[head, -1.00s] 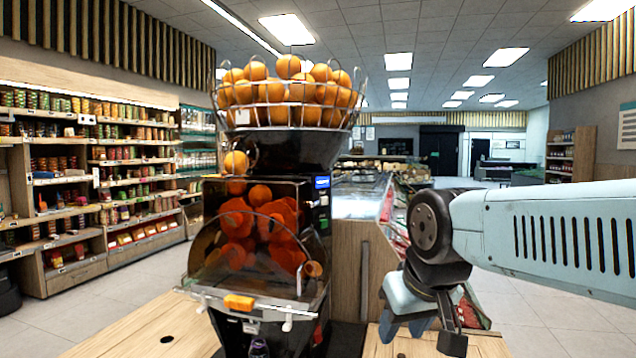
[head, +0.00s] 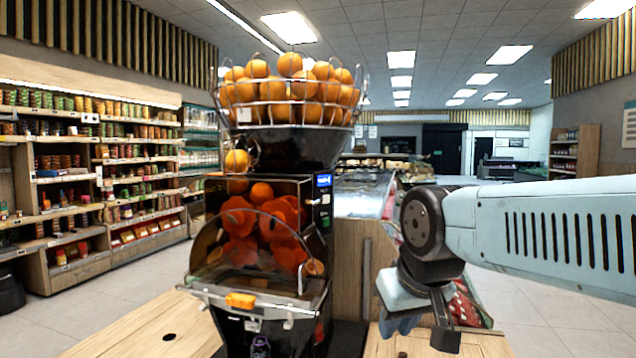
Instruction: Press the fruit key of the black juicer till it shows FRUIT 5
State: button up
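The black juicer (head: 318,262) stands on a wooden counter left of centre, with a wire basket of oranges on top and orange parts behind its clear front cover. A small lit blue display (head: 323,181) is on the upper right of its front; its text is too small to read. Small keys (head: 325,200) show below the display; I cannot tell which is the fruit key. My gripper (head: 405,325) hangs low, to the right of the juicer and apart from it. Its fingers are partly hidden and point downward, so its opening is unclear.
The wooden counter (head: 130,325) has bare room left of the juicer. A wood-sided display case (head: 350,250) stands behind it on the right. Stocked shelves (head: 130,170) line the left wall. Open floor lies beyond my arm on the right.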

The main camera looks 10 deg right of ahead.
grip_shut()
dwell(1.3)
